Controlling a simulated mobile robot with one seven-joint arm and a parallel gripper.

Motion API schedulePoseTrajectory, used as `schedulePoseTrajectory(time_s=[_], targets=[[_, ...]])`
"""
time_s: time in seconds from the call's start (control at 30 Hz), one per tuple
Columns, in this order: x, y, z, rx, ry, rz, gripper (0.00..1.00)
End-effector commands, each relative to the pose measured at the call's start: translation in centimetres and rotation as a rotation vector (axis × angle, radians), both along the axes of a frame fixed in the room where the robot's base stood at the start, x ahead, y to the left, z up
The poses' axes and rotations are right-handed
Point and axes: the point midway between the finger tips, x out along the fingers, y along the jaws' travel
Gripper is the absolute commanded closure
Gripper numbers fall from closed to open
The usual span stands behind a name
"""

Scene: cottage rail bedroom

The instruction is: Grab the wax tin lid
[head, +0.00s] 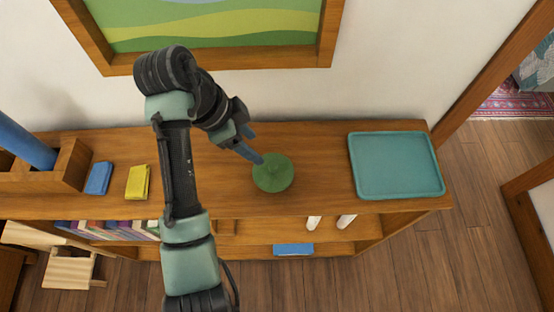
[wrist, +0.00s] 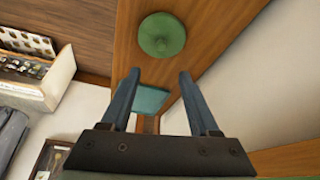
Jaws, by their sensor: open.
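The wax tin lid looks to be the round green disc with a small raised knob (head: 273,173) on the wooden shelf top. It also shows in the wrist view (wrist: 162,36), beyond my fingertips near the top. My gripper (head: 254,156) is above the shelf at the lid's upper left, its blue fingers pointing toward the lid. In the wrist view my gripper (wrist: 158,75) has its two fingers well apart with nothing between them. The fingertips overlap the lid's edge in the head view; I cannot tell whether they touch. Whether a tin sits under the lid is hidden.
A teal tray (head: 396,165) lies at the shelf's right end. A yellow cloth-like item (head: 138,182) and a blue one (head: 99,178) lie at the left, by a wooden box (head: 60,172). A framed picture (head: 205,30) hangs behind. The top between lid and tray is clear.

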Motion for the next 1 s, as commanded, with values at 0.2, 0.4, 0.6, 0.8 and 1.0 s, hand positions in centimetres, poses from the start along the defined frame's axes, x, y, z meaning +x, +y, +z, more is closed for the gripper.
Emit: schedulePoseTrajectory(time_s=[0.2,0.4,0.6,0.8,1.0], targets=[[0.3,-1.6,-4.3,-0.003,0.003,-0.001,0.39],[0.6,-2.4,-6.1,-0.001,0.003,0.001,0.39],[0.7,-2.7,-7.6,-0.001,0.003,0.002,0.39],[1.0,-3.4,-10.4,-0.001,0.003,0.001,0.39],[1.2,-3.8,-11.5,0.001,0.000,0.001,0.39]])
